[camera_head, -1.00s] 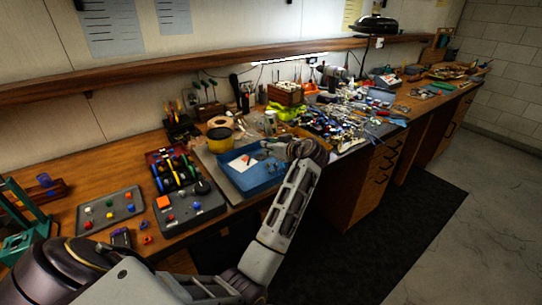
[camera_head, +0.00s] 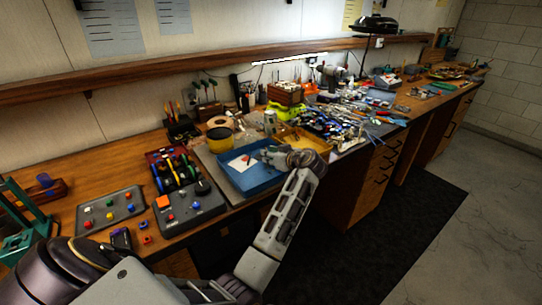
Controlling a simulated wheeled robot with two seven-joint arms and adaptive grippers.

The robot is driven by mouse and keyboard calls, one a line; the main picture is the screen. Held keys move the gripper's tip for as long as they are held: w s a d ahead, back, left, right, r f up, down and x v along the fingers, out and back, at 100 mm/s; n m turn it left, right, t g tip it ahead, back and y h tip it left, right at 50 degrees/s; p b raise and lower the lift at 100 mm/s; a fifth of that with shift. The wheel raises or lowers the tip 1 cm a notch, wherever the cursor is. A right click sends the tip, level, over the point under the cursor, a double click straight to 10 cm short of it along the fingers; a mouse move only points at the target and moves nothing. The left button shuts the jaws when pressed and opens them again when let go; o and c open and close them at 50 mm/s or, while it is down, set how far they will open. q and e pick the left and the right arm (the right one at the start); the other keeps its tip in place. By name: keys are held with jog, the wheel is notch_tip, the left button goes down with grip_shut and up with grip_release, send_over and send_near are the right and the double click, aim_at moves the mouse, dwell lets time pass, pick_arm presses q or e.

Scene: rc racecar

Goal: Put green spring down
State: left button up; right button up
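My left arm comes in from the lower left and bends up over the bench. Its gripper (camera_head: 270,155) is above the right part of the blue tray (camera_head: 264,185) and points left. It is small and dark at this distance, so I cannot tell whether its fingers are open or shut. I cannot make out the green spring, either in the gripper or in the tray. A white sheet with a small red item (camera_head: 246,160) lies in the tray. My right gripper is not in view.
A yellow tray (camera_head: 316,139) stands just behind my wrist. A yellow-and-black round container (camera_head: 220,139) is behind the blue tray. A control box with coloured buttons (camera_head: 188,206) and a grey button panel (camera_head: 110,209) are to the left. Tools clutter the bench at right.

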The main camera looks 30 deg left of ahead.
pick_arm(q)
jog(key=shift+f, duration=0.1)
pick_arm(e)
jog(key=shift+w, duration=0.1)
pick_arm(q)
jog(key=o, duration=0.7)
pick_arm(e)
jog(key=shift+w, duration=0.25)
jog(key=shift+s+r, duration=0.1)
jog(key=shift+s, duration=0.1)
